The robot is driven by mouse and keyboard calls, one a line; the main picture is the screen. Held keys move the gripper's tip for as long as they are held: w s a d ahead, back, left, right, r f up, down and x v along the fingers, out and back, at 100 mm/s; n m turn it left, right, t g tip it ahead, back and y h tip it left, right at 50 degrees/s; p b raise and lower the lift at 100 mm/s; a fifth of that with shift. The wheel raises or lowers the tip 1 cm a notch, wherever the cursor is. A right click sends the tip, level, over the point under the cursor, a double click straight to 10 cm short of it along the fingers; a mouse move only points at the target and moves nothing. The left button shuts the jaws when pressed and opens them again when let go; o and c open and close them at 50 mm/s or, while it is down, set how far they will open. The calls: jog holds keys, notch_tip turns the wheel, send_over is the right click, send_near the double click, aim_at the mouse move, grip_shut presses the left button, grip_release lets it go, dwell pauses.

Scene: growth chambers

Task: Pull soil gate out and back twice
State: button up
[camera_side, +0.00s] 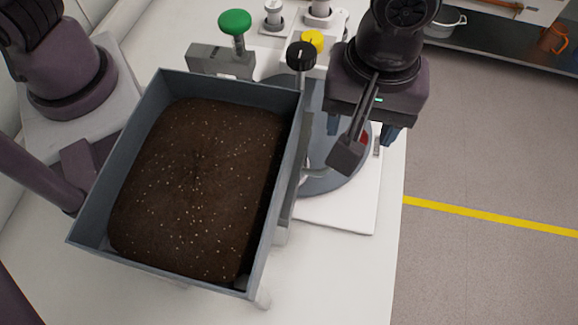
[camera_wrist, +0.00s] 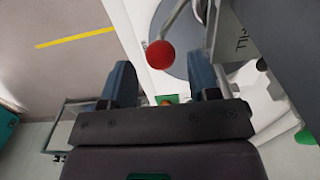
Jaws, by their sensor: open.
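A red ball knob (camera_wrist: 160,54) sits on the end of a thin metal rod in the wrist view. In the side view only a sliver of red (camera_side: 365,134) shows behind my wrist parts. I take it to be the soil gate's handle; the gate plate itself is not clearly visible. My gripper (camera_wrist: 162,66) is open, with its blue fingers on either side of the knob in the picture. I cannot tell whether the knob is at fingertip depth. In the side view my gripper (camera_side: 361,127) points down, right of the soil hopper (camera_side: 154,92), which holds dark speckled soil.
A grey round disc (camera_side: 325,181) lies beside the hopper on a white base (camera_side: 345,215). Green (camera_side: 234,22), yellow (camera_side: 311,40) and black (camera_side: 301,54) knobs stand behind. The floor right of the table carries a yellow line (camera_side: 490,217).

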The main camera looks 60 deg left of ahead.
jog(key=shift+r, duration=2.65)
jog(key=shift+m, duration=0.7)
jog(key=s+a+r+m+t, duration=0.2)
jog(key=s+a+r, duration=0.1)
jog(key=a, duration=0.6)
jog(key=s+a+r+m+t, duration=0.1)
jog(key=s+a+r+m, duration=0.2)
jog(key=a, duration=0.7)
jog(key=s+a+r+m+t, duration=0.2)
jog(key=a+r, duration=0.4)
jog(key=a, duration=0.3)
jog(key=shift+s+a+m+t, duration=0.3)
jog(key=shift+s, duration=0.4)
